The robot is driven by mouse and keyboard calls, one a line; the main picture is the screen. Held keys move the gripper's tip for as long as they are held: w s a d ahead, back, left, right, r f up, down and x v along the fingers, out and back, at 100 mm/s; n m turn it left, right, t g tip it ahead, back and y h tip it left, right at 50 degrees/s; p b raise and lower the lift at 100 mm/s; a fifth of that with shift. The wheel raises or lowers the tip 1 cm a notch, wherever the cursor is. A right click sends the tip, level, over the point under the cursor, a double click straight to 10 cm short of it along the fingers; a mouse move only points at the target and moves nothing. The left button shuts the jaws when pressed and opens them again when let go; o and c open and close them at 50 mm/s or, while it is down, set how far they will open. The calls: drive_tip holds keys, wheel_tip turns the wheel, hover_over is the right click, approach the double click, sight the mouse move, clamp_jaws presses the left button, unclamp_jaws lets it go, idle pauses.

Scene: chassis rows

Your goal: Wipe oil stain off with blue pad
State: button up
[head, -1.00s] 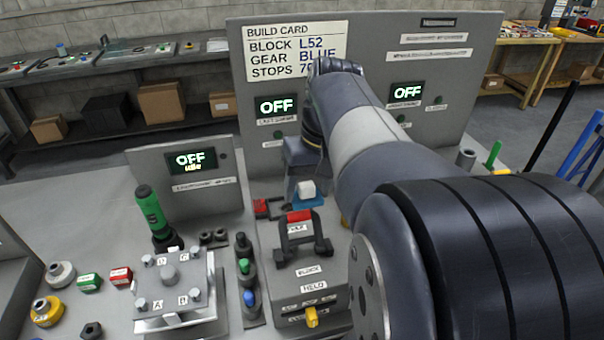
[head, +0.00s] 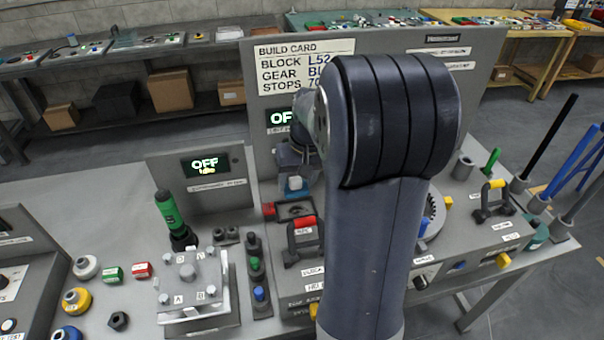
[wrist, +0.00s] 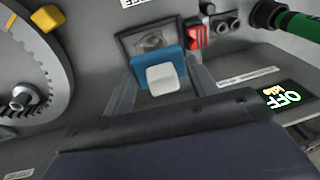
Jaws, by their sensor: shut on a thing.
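My gripper (wrist: 163,76) is shut on the blue pad (wrist: 146,62), holding it by its whitish grip block, with a finger on each side. In the head view the pad (head: 296,194) shows below my wrist, and my arm hides part of the gripper. Beyond the pad in the wrist view is a dark-framed grey plate (wrist: 124,42) with a darker smear, which looks like the oil stain (wrist: 152,41). The pad overlaps the plate's near edge in that view. I cannot tell whether it touches the surface.
A red block (wrist: 195,32) stands beside the plate. The black-handled tool with red top (head: 303,228) and green-handled driver (head: 168,210) are nearby. An upright panel with an OFF display (head: 205,166) stands left. A gear (wrist: 25,60) lies on the other side.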

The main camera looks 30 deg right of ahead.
drive_tip(key=shift+w+f, duration=0.2)
drive_tip(key=shift+f, duration=0.1)
drive_tip(key=b, duration=0.5)
hover_over(297, 209)
drive_tip(key=shift+s+f, duration=0.15)
drive_tip(key=shift+f, duration=2.4)
drive_tip(key=shift+f, duration=0.8)
drive_tip(key=shift+a, duration=0.1)
drive_tip(key=shift+a+r, duration=0.15)
drive_tip(key=shift+a, duration=0.35)
drive_tip(key=shift+s+d+f, duration=0.15)
drive_tip(key=shift+d+f, duration=0.05)
drive_tip(key=shift+d, duration=0.75)
drive_tip(key=shift+a, duration=0.15)
